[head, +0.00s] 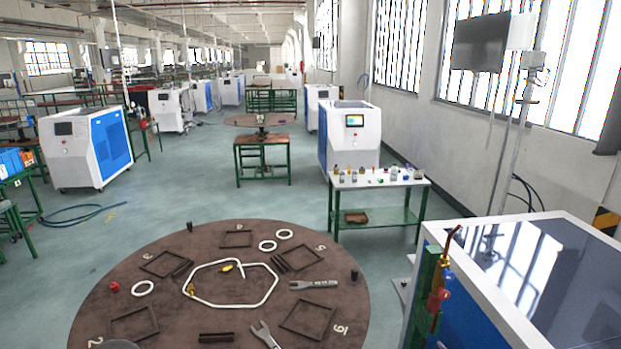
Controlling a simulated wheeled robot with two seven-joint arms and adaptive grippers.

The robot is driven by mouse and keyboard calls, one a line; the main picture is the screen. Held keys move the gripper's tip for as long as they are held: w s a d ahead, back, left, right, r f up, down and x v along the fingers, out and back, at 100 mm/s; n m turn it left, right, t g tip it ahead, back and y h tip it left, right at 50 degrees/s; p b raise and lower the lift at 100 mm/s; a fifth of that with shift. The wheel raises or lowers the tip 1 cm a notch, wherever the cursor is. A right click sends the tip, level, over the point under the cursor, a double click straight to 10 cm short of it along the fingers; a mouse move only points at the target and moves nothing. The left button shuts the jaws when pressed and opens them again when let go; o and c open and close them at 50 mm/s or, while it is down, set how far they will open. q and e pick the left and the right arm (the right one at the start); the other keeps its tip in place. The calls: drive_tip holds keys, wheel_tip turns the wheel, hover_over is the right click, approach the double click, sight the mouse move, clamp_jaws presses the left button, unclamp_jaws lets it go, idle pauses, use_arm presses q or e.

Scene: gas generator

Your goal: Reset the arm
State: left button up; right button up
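Neither of my grippers shows in the head view, so I cannot see whether they are open or shut. A small grey rounded shape shows at the bottom edge on the left, too cut off to identify. A round brown table (215,240) fills the lower middle. On it lie a bent white tube loop (274,288), white rings (285,234), square dark frames (308,319), an open-end wrench (264,334) and another grey tool (314,284). A small yellow piece (227,268) lies inside the loop.
A white and blue machine (450,262) with a glossy top stands close at right. A green-framed bench (400,180) with small parts stands beyond the table. More machines (85,145) stand farther off. Open floor (100,228) lies left of the round table.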

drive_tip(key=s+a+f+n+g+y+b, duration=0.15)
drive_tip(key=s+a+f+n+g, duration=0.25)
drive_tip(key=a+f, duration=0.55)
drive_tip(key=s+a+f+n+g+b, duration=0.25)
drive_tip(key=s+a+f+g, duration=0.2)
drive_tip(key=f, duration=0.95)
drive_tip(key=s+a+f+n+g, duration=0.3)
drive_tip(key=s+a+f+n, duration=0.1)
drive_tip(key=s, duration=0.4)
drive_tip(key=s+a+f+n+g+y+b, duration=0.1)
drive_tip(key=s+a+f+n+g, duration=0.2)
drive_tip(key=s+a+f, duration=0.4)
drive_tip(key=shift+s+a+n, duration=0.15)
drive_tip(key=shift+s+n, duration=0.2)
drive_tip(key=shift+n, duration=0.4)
